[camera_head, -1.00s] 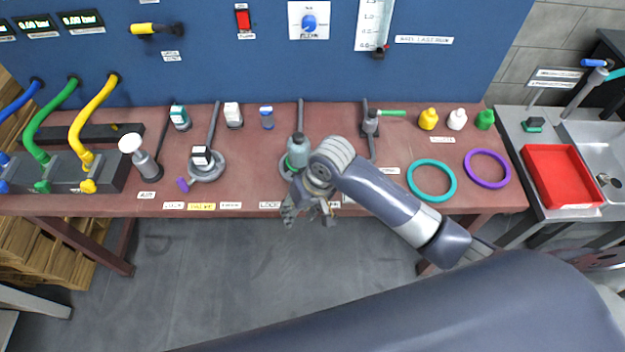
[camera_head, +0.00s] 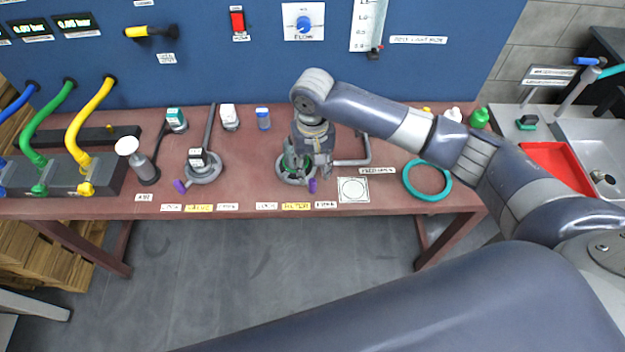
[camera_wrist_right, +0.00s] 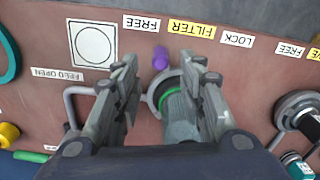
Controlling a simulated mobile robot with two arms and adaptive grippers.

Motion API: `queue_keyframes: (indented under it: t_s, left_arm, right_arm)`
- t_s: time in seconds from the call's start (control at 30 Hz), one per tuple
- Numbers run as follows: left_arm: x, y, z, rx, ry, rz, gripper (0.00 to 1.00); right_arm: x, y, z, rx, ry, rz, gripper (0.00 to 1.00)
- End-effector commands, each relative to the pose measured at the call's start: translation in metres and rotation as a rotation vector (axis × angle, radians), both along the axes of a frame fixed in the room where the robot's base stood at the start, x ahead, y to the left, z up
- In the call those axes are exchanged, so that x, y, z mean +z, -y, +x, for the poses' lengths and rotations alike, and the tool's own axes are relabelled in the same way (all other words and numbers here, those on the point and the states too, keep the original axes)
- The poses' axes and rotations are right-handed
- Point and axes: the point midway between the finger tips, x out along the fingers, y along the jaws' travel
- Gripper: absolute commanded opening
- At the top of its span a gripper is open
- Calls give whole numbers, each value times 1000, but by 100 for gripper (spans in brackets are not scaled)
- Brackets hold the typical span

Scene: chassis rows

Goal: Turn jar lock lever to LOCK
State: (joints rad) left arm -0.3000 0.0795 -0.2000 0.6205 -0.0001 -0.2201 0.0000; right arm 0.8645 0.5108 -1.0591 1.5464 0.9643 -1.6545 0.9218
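The filter jar (camera_wrist_right: 182,128) stands in a grey ring base with a green band; in the head view my right gripper mostly hides it. Its short purple lever (camera_head: 312,186) sticks out at the front right of the base, towards the FREE label (camera_head: 326,204). It also shows in the right wrist view (camera_wrist_right: 160,58). The jar's LOCK label (camera_head: 266,206) lies at the front left. My right gripper (camera_head: 311,165) is open, pointing down over the jar. In the wrist view its fingers are on either side of the lever, which looks just beyond the tips. My left gripper is not in view.
A valve (camera_head: 204,172) with its own purple lever stands to the left. A grey bent pipe handle (camera_head: 365,148), a printed square plate (camera_head: 353,190) and a teal ring (camera_head: 428,192) are to the right. The bench front edge is close to the labels.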

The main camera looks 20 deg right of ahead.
Motion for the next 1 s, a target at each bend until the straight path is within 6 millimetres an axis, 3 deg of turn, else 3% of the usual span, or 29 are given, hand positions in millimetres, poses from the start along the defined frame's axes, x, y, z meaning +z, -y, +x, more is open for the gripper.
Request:
queue_keyframes:
  t_s: [0.3, 0.73, 0.9, 1.0]
  left_arm:
    - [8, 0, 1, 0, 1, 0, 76]
    - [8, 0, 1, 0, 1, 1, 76]
    - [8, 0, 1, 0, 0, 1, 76]
    - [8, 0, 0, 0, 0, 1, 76]
  right_arm:
    - [-52, -1, 0, 1, -1, 0, 37]
    - [-64, 0, 0, 2, 2, 1, 37]
    - [-64, 0, 0, 2, 2, 1, 1]
    - [-64, 0, 0, 2, 1, 0, 0]
